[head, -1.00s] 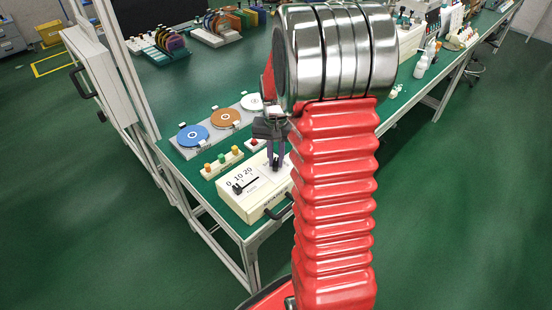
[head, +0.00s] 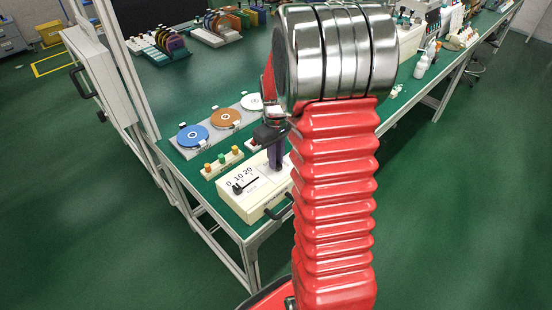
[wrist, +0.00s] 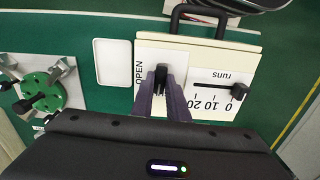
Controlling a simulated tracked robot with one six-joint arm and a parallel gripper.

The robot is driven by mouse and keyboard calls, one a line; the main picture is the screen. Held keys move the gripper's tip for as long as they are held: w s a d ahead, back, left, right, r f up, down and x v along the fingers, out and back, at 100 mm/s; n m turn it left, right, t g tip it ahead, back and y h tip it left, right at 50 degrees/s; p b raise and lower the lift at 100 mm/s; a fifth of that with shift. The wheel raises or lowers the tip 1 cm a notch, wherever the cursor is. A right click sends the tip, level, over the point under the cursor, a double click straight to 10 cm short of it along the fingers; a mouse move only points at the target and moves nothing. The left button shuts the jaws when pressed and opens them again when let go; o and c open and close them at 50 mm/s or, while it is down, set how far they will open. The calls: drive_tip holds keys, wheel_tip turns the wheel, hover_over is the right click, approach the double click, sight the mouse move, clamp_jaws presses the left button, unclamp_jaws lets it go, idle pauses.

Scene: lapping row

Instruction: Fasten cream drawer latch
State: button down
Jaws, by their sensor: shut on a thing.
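The cream drawer unit (head: 262,205) stands at the near corner of the green bench, with a black handle (head: 279,208) on its front. It also shows in the wrist view (wrist: 205,55), where its handle (wrist: 215,14) is at the top. The black latch knob (wrist: 160,72) is on the drawer's top face beside the word OPEN. My gripper (wrist: 162,90) is shut on this knob, a purple-grey finger on each side. In the head view my gripper (head: 277,168) points down onto the unit's top, and its fingers hide the latch.
A black slider (wrist: 238,91) sits on the runs scale on the same top face. Button block (head: 222,161) and a plate with blue, brown and white discs (head: 227,117) stand behind the unit. A pale rectangular plate (wrist: 113,62) and a green knobbed wheel (wrist: 42,90) lie beside it.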

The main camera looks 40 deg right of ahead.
drive_tip(key=shift+n, duration=0.4)
drive_tip(key=c, duration=1.7)
unclamp_jaws()
wheel_tip(320, 180, up, 14)
drive_tip(key=shift+f, duration=0.15)
